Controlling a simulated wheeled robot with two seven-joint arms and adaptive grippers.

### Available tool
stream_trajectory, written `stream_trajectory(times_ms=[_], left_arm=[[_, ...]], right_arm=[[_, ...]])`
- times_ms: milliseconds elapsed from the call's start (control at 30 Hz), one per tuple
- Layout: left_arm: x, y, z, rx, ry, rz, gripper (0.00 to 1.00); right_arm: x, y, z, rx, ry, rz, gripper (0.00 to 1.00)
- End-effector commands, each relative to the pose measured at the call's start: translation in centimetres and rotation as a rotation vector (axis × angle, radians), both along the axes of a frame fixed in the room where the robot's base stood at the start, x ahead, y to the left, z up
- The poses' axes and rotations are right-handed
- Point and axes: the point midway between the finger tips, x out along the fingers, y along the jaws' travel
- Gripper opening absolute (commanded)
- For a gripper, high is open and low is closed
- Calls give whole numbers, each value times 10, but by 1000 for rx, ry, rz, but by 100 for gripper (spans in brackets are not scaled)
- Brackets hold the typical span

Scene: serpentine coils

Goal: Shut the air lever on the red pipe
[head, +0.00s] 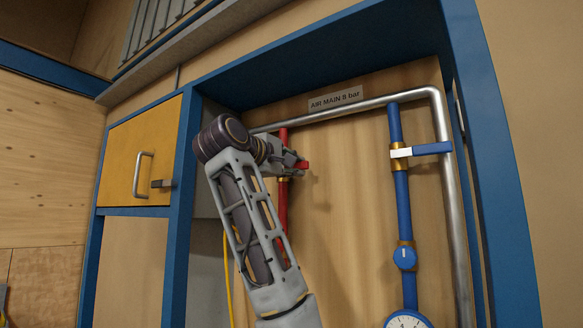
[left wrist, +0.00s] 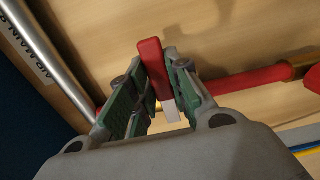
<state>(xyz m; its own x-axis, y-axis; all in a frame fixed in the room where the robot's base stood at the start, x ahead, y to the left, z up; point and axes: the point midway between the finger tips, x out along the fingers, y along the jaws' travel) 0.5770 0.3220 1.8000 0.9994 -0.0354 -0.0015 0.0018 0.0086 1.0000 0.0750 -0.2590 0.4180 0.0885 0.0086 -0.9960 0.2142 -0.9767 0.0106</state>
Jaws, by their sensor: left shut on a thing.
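The red pipe (head: 283,212) runs down the wooden back panel, partly hidden by my left arm. Its red air lever (head: 302,165) juts out to the right of the pipe at my left gripper (head: 288,163). In the left wrist view, the lever (left wrist: 152,62) lies between the two green-padded fingers of my left gripper (left wrist: 155,95), which is shut on it. The lever's white base (left wrist: 170,110) shows below. The lever lies across the line of the red pipe (left wrist: 240,82). My right gripper is in neither view.
A blue pipe (head: 402,205) with a blue lever (head: 432,148) and a gauge (head: 407,320) stands to the right. A grey pipe (head: 443,120) frames the bay below a label (head: 335,99). Blue posts (head: 500,170) edge it. A yellow cupboard door (head: 142,140) is at left.

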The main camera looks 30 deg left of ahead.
Motion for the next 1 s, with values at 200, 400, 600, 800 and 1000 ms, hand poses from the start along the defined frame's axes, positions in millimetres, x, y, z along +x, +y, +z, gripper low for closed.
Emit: stream_trajectory(times_ms=[200,400,600,800,1000], left_arm=[[0,1,0,-11,0,1,0],[0,1,0,-11,-1,1,25],[0,1,0,-9,-1,2,41],[0,1,0,-7,-1,1,41],[-5,1,1,-7,-3,2,41]], right_arm=[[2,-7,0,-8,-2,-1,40],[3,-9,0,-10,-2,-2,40],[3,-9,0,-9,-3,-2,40],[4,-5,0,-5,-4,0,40],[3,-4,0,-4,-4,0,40]])
